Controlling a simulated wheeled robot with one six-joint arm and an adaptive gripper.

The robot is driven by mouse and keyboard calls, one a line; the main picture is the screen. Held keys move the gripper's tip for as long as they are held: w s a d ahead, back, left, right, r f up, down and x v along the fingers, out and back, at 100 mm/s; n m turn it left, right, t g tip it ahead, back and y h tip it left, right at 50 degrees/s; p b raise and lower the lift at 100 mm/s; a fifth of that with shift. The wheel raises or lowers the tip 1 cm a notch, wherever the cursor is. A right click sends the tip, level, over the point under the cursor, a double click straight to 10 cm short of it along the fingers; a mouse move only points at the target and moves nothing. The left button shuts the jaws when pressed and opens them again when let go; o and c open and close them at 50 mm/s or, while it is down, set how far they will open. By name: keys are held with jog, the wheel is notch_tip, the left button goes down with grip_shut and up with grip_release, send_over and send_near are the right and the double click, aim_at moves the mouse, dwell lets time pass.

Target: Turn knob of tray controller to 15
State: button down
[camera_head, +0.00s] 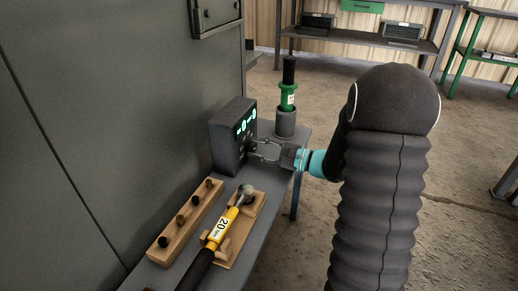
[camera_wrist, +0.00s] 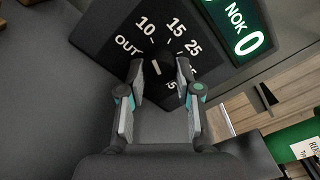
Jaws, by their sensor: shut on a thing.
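The tray controller (camera_head: 230,137) is a dark box with a lit display, standing on the narrow grey table against the cabinet. Its black dial face (camera_wrist: 112,38) in the wrist view carries white labels OUT, 10, 15 and 25; lower labels are partly hidden by a finger. The black knob (camera_wrist: 162,57) sits in the middle of the dial. A short white mark shows at its near side; I cannot tell which label the knob points to. My gripper (camera_head: 258,149), also in the wrist view (camera_wrist: 160,70), is shut on the knob, one finger on each side.
A yellow torque tool (camera_head: 221,229) marked 20 lies on a wooden rest in front of the controller. A wooden block (camera_head: 185,220) with dark pegs lies beside it. A green-and-black tool (camera_head: 288,95) stands in a grey holder (camera_head: 285,122) behind. Floor to the right is open.

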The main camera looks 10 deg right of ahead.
jog(key=shift+r+m+p, duration=0.1)
jog(key=shift+m+p, duration=0.2)
jog(key=shift+p, duration=0.15)
jog(key=m+p, duration=0.4)
jog(key=shift+s+m, duration=0.1)
jog(key=shift+m, duration=0.2)
jog(key=shift+m+p, duration=1.5)
jog(key=shift+m, duration=0.2)
jog(key=shift+f, duration=0.2)
jog(key=c, duration=0.8)
grip_release()
